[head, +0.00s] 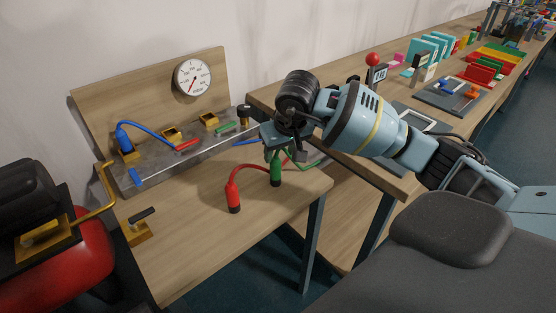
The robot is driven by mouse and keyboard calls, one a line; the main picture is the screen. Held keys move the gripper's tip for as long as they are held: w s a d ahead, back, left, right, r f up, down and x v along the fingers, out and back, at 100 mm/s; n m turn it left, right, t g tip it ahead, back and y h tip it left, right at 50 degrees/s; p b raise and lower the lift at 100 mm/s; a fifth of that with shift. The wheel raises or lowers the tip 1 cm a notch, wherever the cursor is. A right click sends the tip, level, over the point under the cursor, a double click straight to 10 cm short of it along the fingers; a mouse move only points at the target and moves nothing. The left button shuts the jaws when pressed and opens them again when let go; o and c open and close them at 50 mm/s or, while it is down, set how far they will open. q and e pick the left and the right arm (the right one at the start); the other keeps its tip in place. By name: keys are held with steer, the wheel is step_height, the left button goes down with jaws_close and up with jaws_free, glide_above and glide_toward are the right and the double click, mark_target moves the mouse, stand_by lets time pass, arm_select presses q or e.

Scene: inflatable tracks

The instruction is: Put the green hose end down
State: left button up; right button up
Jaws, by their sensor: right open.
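The green hose end (275,172) stands upright on the wooden table, near its right edge. My right gripper (272,148) is directly above its top, with the fingers pointing down and open. Whether the fingers still touch the green end cannot be told, as the gripper partly hides its top. A green hose (308,164) shows to the right of it. A red hose end (234,198) stands upright to the left of the green one, with its red hose arching towards the gripper. My left gripper is not in view.
A brass valve (138,228) and a red tank (70,255) are at left. The front of the table (190,255) is clear.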

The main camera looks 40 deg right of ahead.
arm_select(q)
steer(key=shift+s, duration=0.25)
arm_select(e)
steer(key=v, duration=0.4)
steer(key=shift+s+r, duration=0.1)
steer(key=shift+r, duration=0.25)
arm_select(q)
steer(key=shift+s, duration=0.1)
